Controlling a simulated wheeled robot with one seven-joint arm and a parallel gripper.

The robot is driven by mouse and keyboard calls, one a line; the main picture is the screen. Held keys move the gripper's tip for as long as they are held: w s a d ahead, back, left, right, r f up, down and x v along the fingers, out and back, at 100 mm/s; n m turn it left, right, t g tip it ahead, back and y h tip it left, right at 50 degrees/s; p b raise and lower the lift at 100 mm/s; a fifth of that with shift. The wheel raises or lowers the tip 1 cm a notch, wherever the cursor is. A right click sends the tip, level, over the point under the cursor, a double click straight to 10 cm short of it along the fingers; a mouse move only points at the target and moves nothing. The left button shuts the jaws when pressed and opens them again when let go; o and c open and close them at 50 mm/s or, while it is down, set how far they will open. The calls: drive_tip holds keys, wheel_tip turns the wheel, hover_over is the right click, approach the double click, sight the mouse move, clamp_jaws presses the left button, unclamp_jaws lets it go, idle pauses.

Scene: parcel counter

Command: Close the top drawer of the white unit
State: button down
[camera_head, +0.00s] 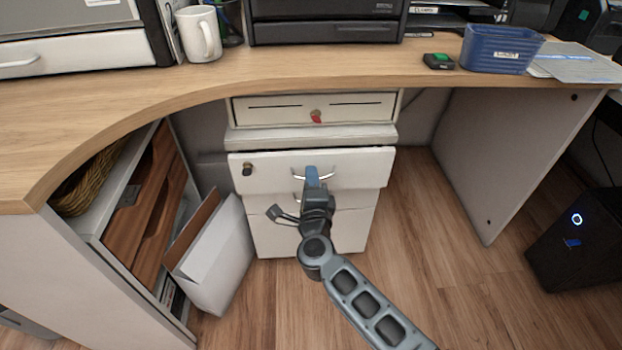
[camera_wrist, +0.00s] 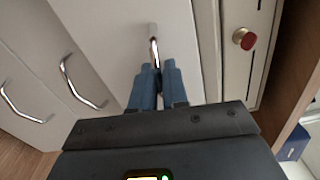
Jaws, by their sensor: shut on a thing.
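The white unit (camera_head: 262,232) stands under the desk, with several drawers stacked in it. The front of its top drawer (camera_head: 352,172) looks wider than the fronts below and stands out past them. A lock (camera_head: 247,169) is at its upper left. My gripper (camera_head: 312,174) is at the middle of this front, shut on its metal handle (camera_head: 328,176). In the wrist view, the blue fingers (camera_wrist: 157,74) are closed around the handle (camera_wrist: 154,46) of the top drawer (camera_wrist: 125,35). The fingers and wrist hide part of the handle and the lower drawers.
A black computer (camera_head: 580,240) stands at the right. Floor is clear right of the unit.

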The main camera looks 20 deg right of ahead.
drive_tip(key=x, duration=0.4)
drive_tip(key=shift+b, duration=0.4)
drive_tip(key=c, duration=1.3)
unclamp_jaws()
drive_tip(key=shift+c, duration=0.2)
drive_tip(key=p+v, duration=0.2)
drive_tip(key=v, duration=0.6)
drive_tip(key=shift+w, duration=0.1)
